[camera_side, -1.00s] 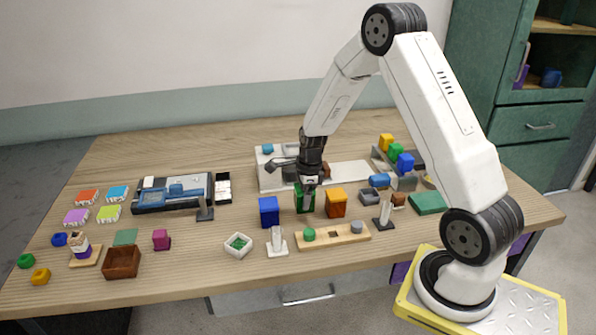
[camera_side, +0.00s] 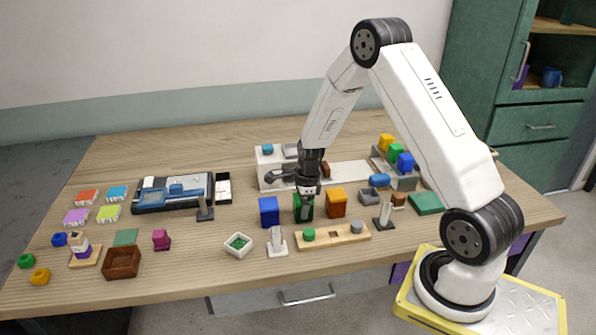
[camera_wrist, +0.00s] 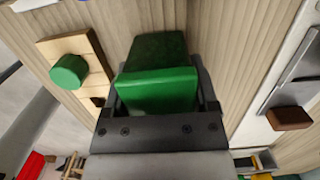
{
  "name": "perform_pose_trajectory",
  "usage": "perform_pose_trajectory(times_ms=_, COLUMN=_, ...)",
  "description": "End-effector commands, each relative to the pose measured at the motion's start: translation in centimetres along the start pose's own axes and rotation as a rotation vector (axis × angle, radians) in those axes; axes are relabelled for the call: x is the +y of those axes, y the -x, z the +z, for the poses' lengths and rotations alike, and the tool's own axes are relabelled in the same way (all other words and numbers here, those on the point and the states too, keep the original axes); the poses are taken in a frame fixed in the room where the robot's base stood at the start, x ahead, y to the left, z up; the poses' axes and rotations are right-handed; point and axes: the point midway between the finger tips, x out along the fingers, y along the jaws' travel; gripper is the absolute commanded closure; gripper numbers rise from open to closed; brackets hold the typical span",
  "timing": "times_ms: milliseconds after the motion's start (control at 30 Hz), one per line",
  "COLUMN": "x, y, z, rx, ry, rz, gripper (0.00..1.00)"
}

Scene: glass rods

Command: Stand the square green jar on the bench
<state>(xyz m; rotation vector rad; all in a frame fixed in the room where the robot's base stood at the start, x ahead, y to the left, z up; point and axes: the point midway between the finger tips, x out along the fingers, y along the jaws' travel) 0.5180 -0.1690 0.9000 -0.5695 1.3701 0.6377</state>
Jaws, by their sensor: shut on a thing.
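The square green jar (camera_side: 304,212) is upright between a blue jar (camera_side: 269,211) and an orange jar (camera_side: 336,204) in the side view. My gripper (camera_side: 305,191) points down and is shut on the green jar, covering part of its upper end. In the wrist view the green jar (camera_wrist: 158,82) sits between the two fingers, a brighter block in front of a darker part. Its base appears at bench level in the side view, but I cannot tell for sure whether it touches.
The bench (camera_side: 150,280) carries a wooden strip (camera_side: 333,236) with a green knob in front of the jar. A white stand (camera_side: 277,242) and a white dish (camera_side: 237,245) lie front left. A white station (camera_side: 268,175) is behind. The front left bench has free patches.

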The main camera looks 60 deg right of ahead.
Motion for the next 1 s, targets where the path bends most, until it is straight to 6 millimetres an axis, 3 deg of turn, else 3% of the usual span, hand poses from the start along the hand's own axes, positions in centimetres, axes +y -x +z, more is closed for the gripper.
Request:
perform_pose_trajectory(times_ms=133, x=0.0, y=-0.3, z=0.0, rx=0.0, ry=0.0, rz=0.0, gripper=1.0)
perform_pose_trajectory(times_ms=167, x=0.0, y=-0.3, z=0.0, rx=0.0, ry=0.0, rz=0.0, gripper=0.18)
perform_pose_trajectory(times_ms=200, x=0.0, y=-0.3, z=0.0, rx=0.0, ry=0.0, rz=0.0, gripper=0.05)
perform_pose_trajectory(times_ms=233, x=0.0, y=-0.3, z=0.0, rx=0.0, ry=0.0, rz=0.0, gripper=0.0)
perform_pose_trajectory(times_ms=667, x=0.0, y=0.2, z=0.0, rx=0.0, ry=0.0, rz=0.0, gripper=0.0)
perform_pose_trajectory(times_ms=1000, x=-0.1, y=3.5, z=0.0, rx=-0.001, ry=0.001, rz=-0.003, gripper=0.0)
